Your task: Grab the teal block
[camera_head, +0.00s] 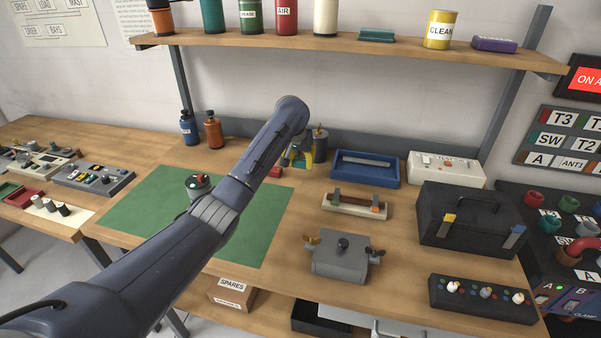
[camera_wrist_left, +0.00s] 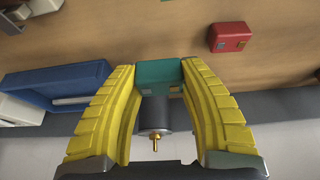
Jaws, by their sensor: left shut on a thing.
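The teal block (camera_wrist_left: 160,73) shows in the left wrist view between the tips of the yellow fingers. My left gripper (camera_wrist_left: 160,78) is shut on it, with a finger against each side. In the head view my left gripper (camera_head: 299,160) is over the wooden bench, just right of the green mat and partly hidden behind my arm. I cannot make out the block clearly there. My right gripper is in neither view.
A grey cylinder with a brass tip (camera_head: 320,143) stands close behind the gripper. A blue tray (camera_head: 364,181) is to its right, and a red block (camera_wrist_left: 230,37) is nearby. A wooden shelf (camera_head: 300,41) runs above. The green mat (camera_head: 150,213) has clear room.

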